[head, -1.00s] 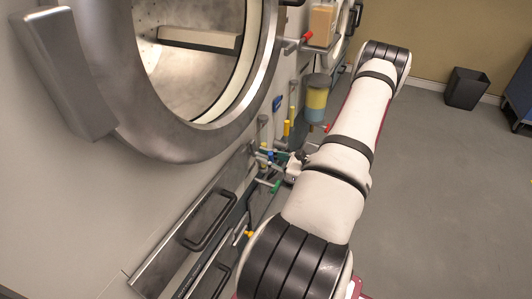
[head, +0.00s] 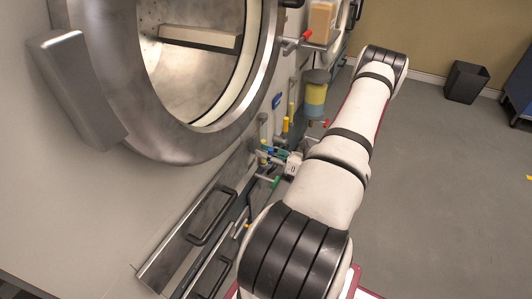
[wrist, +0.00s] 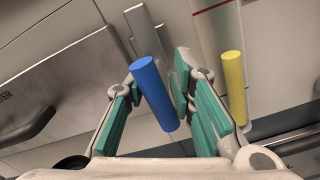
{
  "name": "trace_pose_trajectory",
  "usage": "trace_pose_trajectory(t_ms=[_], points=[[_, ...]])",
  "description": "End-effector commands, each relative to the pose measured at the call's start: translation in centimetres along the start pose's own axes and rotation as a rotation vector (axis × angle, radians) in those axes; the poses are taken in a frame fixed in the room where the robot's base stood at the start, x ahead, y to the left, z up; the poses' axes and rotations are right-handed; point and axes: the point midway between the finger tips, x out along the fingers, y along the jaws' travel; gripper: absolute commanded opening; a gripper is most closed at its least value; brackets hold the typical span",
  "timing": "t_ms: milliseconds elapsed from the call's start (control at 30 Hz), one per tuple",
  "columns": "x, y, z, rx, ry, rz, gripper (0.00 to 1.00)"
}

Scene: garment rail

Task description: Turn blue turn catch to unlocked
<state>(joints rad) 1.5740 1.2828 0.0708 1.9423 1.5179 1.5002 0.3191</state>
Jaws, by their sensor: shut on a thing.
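The blue turn catch (wrist: 153,93) shows in the wrist view as a blue cylindrical grip, tilted with its top to the left. It lies between the teal-padded fingers of my gripper (wrist: 160,110), which is shut on it. A grey metal bar (wrist: 145,28) shows behind the blue grip; where they join is hidden. In the head view my gripper (head: 275,160) is low on the machine front, partly covered by my arm. The blue catch is too small and covered to make out clearly there.
A yellow cylindrical grip (wrist: 233,85) stands close right of my gripper. A drawer panel with a dark handle (wrist: 28,125) is at left. In the head view, a round metal door opening (head: 200,70) is above. Open floor (head: 430,190) with a dark bin (head: 466,82) is at right.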

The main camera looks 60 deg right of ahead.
Motion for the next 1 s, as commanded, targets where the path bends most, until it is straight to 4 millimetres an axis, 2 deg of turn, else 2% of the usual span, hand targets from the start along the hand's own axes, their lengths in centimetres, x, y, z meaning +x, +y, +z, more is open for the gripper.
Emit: trace_pose_trajectory(t_ms=[433,467,500,833,1000], points=[[-0.1,0.3,-0.5,0.021,0.008,0.004,0.0],[-0.1,0.3,-0.5,0.021,0.008,0.004,0.29],[-0.1,0.3,-0.5,0.02,0.008,0.005,0.34],[-0.1,0.2,-0.3,0.014,0.005,0.003,0.34],[-1.6,0.1,-0.2,0.012,0.003,0.0,0.34]])
